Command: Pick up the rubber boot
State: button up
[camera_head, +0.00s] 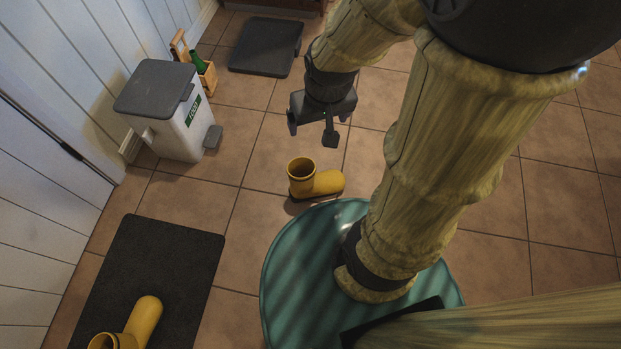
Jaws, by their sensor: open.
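A yellow rubber boot (316,180) stands upright on the tiled floor near the middle of the view, its opening up and its toe pointing right. A second yellow rubber boot (138,324) is at the bottom left on a dark mat (185,250), partly cut off by the picture's lower edge. My gripper (312,132) is above and behind the first boot in the picture, pointing down. Its two dark fingers are apart and nothing is between them. It does not touch either boot.
A white bin (172,125) with a grey lid stands at the left by the wall. Behind it is a wooden carrier (207,78) with a green bottle (198,62). A dark flat slab (266,46) lies at the back. Floor around the first boot is mostly clear.

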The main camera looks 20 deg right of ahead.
jog(key=w+p+v, duration=0.2)
jog(key=p+v, duration=0.8)
jog(key=w+r+p+v, duration=0.1)
jog(key=w+p+v, duration=0.1)
jog(key=p+v, duration=0.8)
jog(key=shift+w+r+p, duration=0.25)
jog(key=shift+r+p, duration=0.15)
jog(key=shift+p, duration=0.3)
